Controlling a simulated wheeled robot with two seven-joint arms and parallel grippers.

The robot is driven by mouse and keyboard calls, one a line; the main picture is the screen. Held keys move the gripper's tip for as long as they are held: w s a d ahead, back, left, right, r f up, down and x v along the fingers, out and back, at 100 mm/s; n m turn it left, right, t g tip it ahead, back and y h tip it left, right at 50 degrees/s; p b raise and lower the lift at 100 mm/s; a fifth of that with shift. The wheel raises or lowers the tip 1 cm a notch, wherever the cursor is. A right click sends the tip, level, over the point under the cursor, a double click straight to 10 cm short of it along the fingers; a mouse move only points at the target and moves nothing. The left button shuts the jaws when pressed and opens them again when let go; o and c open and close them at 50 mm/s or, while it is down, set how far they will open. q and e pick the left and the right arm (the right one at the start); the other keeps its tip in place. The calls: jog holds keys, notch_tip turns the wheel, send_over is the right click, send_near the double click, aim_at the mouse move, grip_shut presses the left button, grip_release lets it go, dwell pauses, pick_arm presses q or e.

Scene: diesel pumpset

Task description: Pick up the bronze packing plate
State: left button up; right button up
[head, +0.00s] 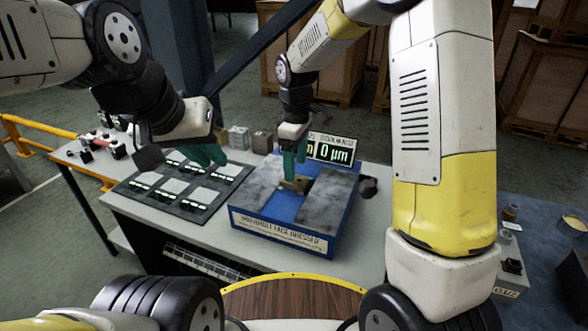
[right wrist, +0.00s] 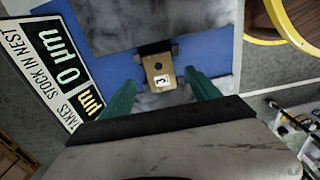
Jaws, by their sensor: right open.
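The bronze packing plate (head: 299,186) is a small tan-gold block in the blue face dresser (head: 281,238), between two grey mottled pads. In the right wrist view the plate (right wrist: 158,71) shows a dark hole and a white label reading 3. My right gripper (head: 294,166) points down over the dresser at the plate. In the right wrist view its teal fingers (right wrist: 160,84) are spread apart, one to each side of the plate's near end, with no clear contact. My left gripper (head: 205,154) hangs over the dark mat; its jaw gap is not clear.
The dark mat (head: 150,205) carries several light plates with labels, left of the dresser. A display (head: 332,149) reading 0 µm stands behind the dresser. A small dark knob (head: 369,186) is at the dresser's right. A wooden round-edged stool or panel (head: 290,302) is in front.

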aim_at(295, 182)
notch_tip(295, 182, down, 4)
jog(key=shift+w+a+f, duration=0.1)
jog(key=shift+a+f, duration=0.05)
jog(key=shift+f, duration=0.05)
jog(key=shift+c, duration=0.4)
jog(key=shift+r, duration=0.1)
grip_shut()
